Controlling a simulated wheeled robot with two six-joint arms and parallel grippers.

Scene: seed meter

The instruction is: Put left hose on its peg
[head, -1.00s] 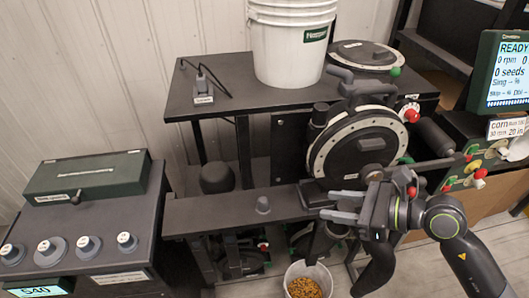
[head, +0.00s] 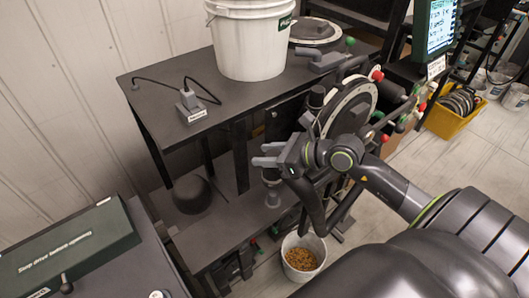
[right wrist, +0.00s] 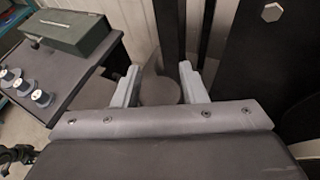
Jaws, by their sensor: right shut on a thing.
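My right gripper (head: 266,155) reaches in from the right, over the low shelf beside the seed meter disc (head: 347,105). It is shut on a dark tubular piece (head: 270,175), which appears to be the left hose; its end hangs just below the fingers. My left gripper is not in view.
A white bucket (head: 250,45) stands on the upper table (head: 160,95) near a small cabled device (head: 190,103). A dark dome (head: 192,195) is left of the peg. A seed pail (head: 303,262) is on the floor. A green-topped console (head: 75,250) is at lower left.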

